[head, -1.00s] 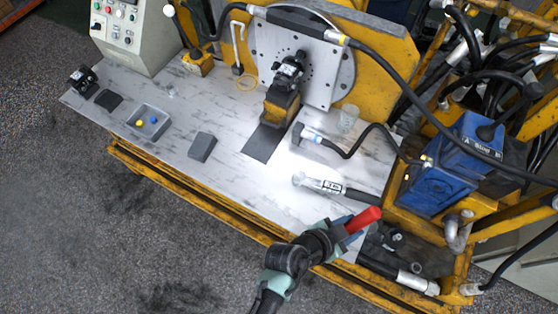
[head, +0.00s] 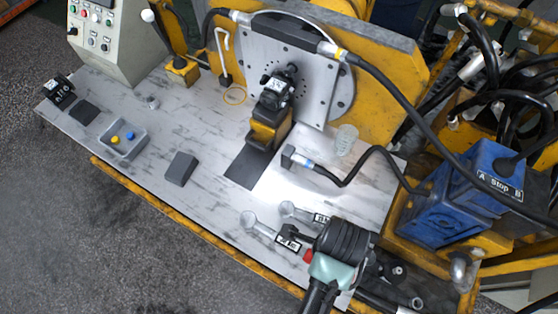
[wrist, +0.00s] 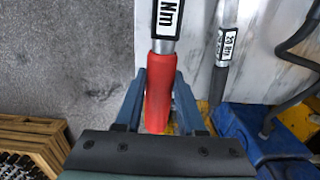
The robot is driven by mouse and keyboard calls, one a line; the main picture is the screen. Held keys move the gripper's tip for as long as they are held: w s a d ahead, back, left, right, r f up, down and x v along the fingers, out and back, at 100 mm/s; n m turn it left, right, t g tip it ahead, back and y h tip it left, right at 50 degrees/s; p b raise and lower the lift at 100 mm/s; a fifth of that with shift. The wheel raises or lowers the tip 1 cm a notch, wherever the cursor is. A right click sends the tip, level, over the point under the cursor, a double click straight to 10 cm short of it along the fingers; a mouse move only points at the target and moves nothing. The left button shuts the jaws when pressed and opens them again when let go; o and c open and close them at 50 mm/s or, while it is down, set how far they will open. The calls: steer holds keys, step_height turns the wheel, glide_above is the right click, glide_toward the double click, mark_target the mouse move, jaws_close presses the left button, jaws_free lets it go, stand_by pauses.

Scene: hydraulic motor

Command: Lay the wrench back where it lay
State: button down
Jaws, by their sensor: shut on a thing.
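The wrench is a torque wrench with a red handle (wrist: 160,85) and a steel shaft with a white "Nm" label (wrist: 168,18). In the head view its round head (head: 248,219) and labelled shaft show over the bench's front right part, pointing left. My gripper (wrist: 160,78) is shut on the red handle, one finger on each side. In the head view my gripper (head: 308,250) hides most of the handle. I cannot tell whether the wrench touches the bench top. A second wrench (head: 289,208) with a dark grip lies just behind, roughly parallel; it also shows in the wrist view (wrist: 226,45).
A hose with an angled end fitting (head: 298,158) lies behind the wrenches. A blue block (head: 440,205) stands to the right. A grey block (head: 181,168) and a small grey tray (head: 135,148) are at left. The marble-look bench top (head: 215,195) is bare left of the wrench head.

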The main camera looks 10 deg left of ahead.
steer(key=shift+s+r, duration=0.1)
steer(key=shift+s, duration=0.05)
step_height(320, 180, down, 10)
steer(key=shift+f+b, duration=0.1)
steer(key=shift+b, duration=0.4)
steer(key=c, duration=0.5)
jaws_free()
